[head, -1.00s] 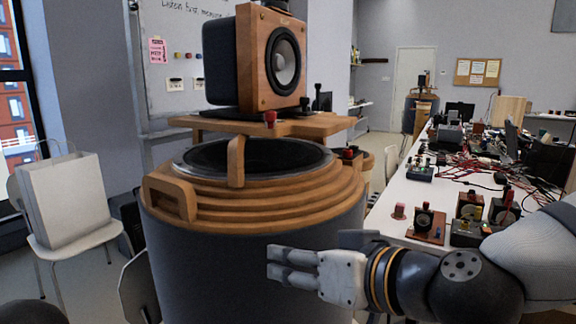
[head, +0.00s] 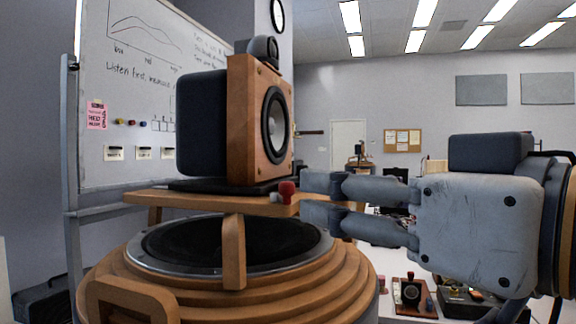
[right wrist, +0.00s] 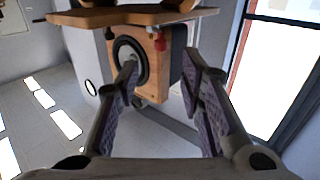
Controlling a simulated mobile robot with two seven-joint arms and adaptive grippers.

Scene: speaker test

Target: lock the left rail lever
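A red-knobbed lever (head: 286,190) stands at the front edge of the wooden board under the speaker. I cannot tell for sure that it is the left rail lever, nor whether it is locked. My right gripper (head: 304,200) is open and empty, its fingertips just right of the red knob in the head view. In the right wrist view the red knob (right wrist: 159,42) shows between the two spread fingers (right wrist: 160,80), beyond their tips; I see no contact. A second, darker knob (right wrist: 108,33) shows to its left there. My left gripper is not in view.
A wooden-fronted speaker (head: 262,115) stands on the board (head: 160,199). Below is a round stepped wooden ring (head: 270,284) around a dark cone, with a wooden post (head: 234,250) in front. A whiteboard (head: 130,80) is behind; a table with small devices (head: 412,296) is lower right.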

